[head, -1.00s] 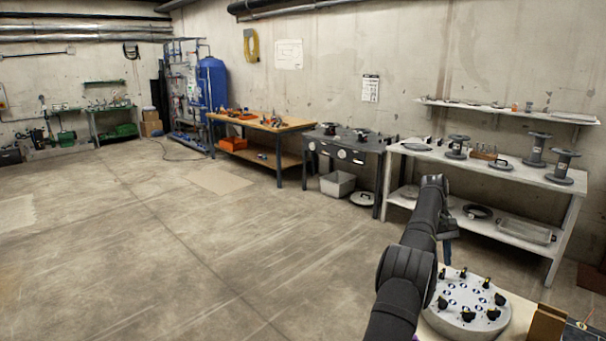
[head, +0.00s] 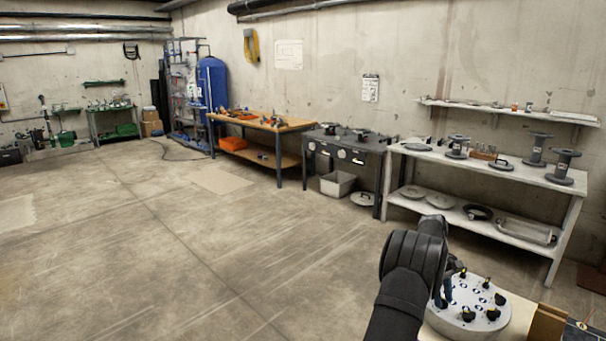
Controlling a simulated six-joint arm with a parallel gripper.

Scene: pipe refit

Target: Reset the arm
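My black arm reaches up from the bottom edge, right of centre, in the head view. Its upper links stand just left of a round grey-white disc (head: 464,322) that carries several black and yellow knobs or clamps. The disc sits on a pale board at the lower right. A dark part at the end of my arm hangs by the disc's left edge; the fingers cannot be made out, so their opening is hidden.
A white bench (head: 537,180) with flanged spools stands beyond my arm. A grey table (head: 345,146) and a wooden-topped workbench (head: 297,124) are farther left. A blue tank (head: 213,95) stands at the back. The concrete floor (head: 170,250) at left is open.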

